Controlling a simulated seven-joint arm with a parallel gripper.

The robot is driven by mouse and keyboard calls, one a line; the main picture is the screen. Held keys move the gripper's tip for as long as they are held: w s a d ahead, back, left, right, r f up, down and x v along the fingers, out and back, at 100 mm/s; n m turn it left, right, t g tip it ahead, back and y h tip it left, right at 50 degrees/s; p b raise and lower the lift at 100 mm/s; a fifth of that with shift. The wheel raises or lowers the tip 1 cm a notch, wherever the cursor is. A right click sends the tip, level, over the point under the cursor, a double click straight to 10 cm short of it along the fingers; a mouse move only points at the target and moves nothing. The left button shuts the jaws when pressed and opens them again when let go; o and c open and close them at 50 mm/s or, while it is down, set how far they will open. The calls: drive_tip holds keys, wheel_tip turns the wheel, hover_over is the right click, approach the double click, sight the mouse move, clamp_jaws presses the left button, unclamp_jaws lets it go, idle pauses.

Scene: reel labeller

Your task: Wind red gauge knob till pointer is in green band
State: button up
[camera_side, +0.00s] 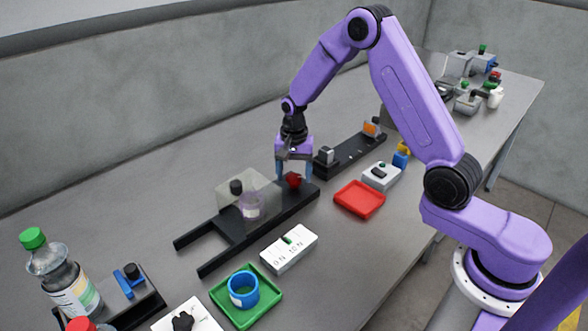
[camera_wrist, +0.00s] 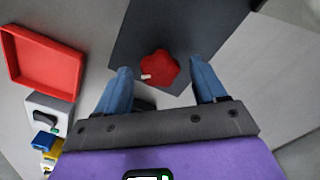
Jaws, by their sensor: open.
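The red knob (camera_side: 292,180) sits at the far right end of a black fixture and has a lobed, star-like outline in the wrist view (camera_wrist: 160,68). A small pale mark shows on its left side there. My gripper (camera_side: 293,177) is open, pointing down over the knob. In the wrist view its two blue fingers (camera_wrist: 160,72) appear on either side of the knob, with gaps and no visible contact. I cannot tell the exact fingertip height. No gauge pointer or green band can be made out clearly in either view.
The black fixture (camera_side: 208,223) carries a clear cover (camera_side: 227,190). A white box (camera_side: 283,259) with printed marks stands in front. A red tray (camera_side: 359,200) lies to the right, also seen in the wrist view (camera_wrist: 43,62). A green tray (camera_side: 221,292) holds a blue ring (camera_side: 242,291).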

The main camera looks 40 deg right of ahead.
sight(294, 176)
wheel_tip(294, 176, up, 18)
drive_tip(key=shift+f, duration=0.25)
idle(0.3)
drive_tip(key=s+a+n, duration=0.8)
drive_tip(key=s+n, duration=0.2)
drive_tip(key=s, duration=0.4)
drive_tip(key=s+d+f+n, duration=0.1)
drive_tip(key=s+n, duration=0.5)
drive_tip(key=s, duration=0.4)
drive_tip(key=s+d+f+n, duration=0.2)
drive_tip(key=s+n, duration=0.4)
drive_tip(key=s, duration=0.5)
drive_tip(key=shift+f+n, duration=0.15)
drive_tip(key=shift+n, duration=0.25)
drive_tip(key=shift+d, duration=0.1)
